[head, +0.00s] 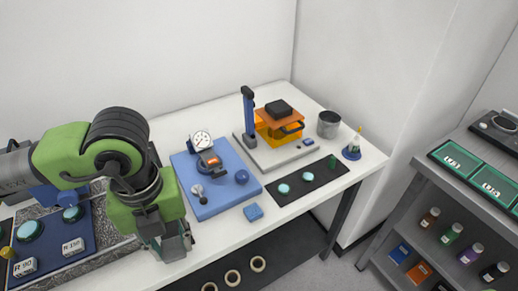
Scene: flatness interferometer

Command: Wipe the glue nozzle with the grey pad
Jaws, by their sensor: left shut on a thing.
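The glue bottle (352,151) stands upright at the right end of the white table, with a blue base, pale body and a thin yellowish nozzle (358,131) on top. My left gripper (172,246) is over the table's front edge, left of the blue plate and far from the bottle. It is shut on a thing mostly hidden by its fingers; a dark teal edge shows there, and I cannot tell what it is. I cannot make out a grey pad for certain. My right gripper is not in view.
A dark mat (318,178) holds teal discs. A shelf unit (410,208) stands right.

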